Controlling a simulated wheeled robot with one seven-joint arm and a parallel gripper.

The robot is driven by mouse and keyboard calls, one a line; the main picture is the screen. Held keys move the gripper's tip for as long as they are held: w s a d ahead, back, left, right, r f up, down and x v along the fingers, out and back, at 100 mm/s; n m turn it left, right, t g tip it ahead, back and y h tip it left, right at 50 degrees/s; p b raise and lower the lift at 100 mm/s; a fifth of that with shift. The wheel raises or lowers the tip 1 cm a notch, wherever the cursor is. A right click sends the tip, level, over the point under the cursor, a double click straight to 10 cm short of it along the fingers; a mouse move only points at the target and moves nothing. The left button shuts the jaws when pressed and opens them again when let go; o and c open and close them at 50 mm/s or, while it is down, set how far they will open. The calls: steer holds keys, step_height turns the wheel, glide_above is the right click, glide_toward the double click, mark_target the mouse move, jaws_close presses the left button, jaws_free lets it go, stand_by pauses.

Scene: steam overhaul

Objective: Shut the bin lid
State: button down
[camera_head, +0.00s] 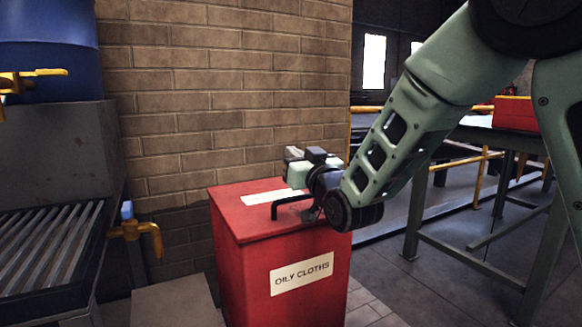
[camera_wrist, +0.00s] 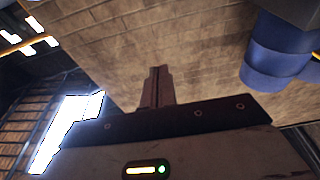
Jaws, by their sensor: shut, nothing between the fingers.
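The red bin (camera_head: 300,275) stands against the brick wall in the head view, with an "OILY CLOTHS" label on its front. Its red lid (camera_head: 236,218) lies flat across the top and looks closed, with no gap that I can make out. A black bar handle (camera_head: 290,202) sits near the lid's front edge, and a pale label lies behind it. My gripper (camera_head: 293,153) is just above the lid, behind the handle. Whether it touches the lid I cannot tell. In the wrist view its fingers (camera_wrist: 158,88) are together and empty, against the brick wall; the bin is not visible there.
A blue drum (camera_head: 48,60) with a yellow tap stands at left above a slatted grate (camera_head: 45,245). Another yellow tap (camera_head: 135,232) is left of the bin. A workbench (camera_head: 470,135) with a red box (camera_head: 515,113) stands at right. Floor between bin and bench is clear.

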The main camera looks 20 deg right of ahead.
steer(key=s+f+b, duration=0.1)
steer(key=f+b, duration=0.1)
steer(key=b, duration=0.1)
steer(key=f+t+b, duration=0.1)
steer(key=f+b, duration=0.2)
steer(key=s+f+t+b, duration=0.1)
steer(key=f+b, duration=0.1)
steer(key=b, duration=0.1)
steer(key=shift+s+d+f, duration=0.25)
steer(key=shift+s+d, duration=0.05)
steer(key=shift+s, duration=0.05)
steer(key=f+b, duration=0.1)
steer(key=b, duration=0.1)
steer(key=f+b, duration=0.1)
steer(key=shift+s+f+b, duration=0.35)
steer(key=shift+b, duration=0.05)
steer(key=shift+f, duration=0.1)
